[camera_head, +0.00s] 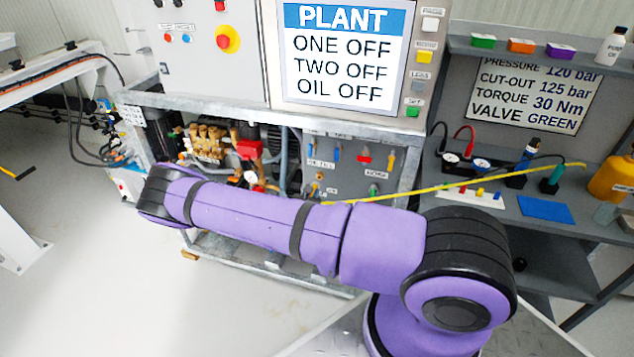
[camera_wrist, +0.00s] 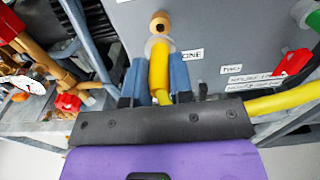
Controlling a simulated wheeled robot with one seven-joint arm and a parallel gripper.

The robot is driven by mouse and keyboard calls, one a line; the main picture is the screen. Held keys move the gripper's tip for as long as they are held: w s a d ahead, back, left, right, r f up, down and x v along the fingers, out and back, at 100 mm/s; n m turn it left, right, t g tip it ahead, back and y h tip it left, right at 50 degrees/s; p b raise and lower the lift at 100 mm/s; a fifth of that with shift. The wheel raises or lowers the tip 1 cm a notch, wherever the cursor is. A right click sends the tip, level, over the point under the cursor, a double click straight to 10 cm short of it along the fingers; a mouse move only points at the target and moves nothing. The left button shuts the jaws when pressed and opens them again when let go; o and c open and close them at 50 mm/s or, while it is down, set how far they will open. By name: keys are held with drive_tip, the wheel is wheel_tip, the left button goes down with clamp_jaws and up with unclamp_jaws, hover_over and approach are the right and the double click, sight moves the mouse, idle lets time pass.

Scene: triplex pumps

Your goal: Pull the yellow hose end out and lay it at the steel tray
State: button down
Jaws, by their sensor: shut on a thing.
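In the wrist view my gripper (camera_wrist: 158,78) has its two blue fingers closed on either side of the yellow hose end (camera_wrist: 158,70). A pale collar tops the hose end, right by a brass fitting (camera_wrist: 160,22) on the grey panel, beside a label reading ONE. I cannot tell whether the hose end and fitting are still joined. The yellow hose also runs out right below my fingers. In the head view the yellow hose (camera_head: 470,184) stretches right to the shelf; my arm hides the gripper. I cannot pick out the steel tray with certainty.
Red-handled valves (camera_wrist: 68,102) and pipes are close left of my gripper. A red lever (camera_wrist: 292,62) and green fitting are to the right. The grey shelf (camera_head: 590,235) at right holds gauges, a blue mat (camera_head: 545,208) and an orange bottle (camera_head: 612,180). Open floor lies left.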

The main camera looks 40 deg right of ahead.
drive_tip(key=shift+v, duration=1.6)
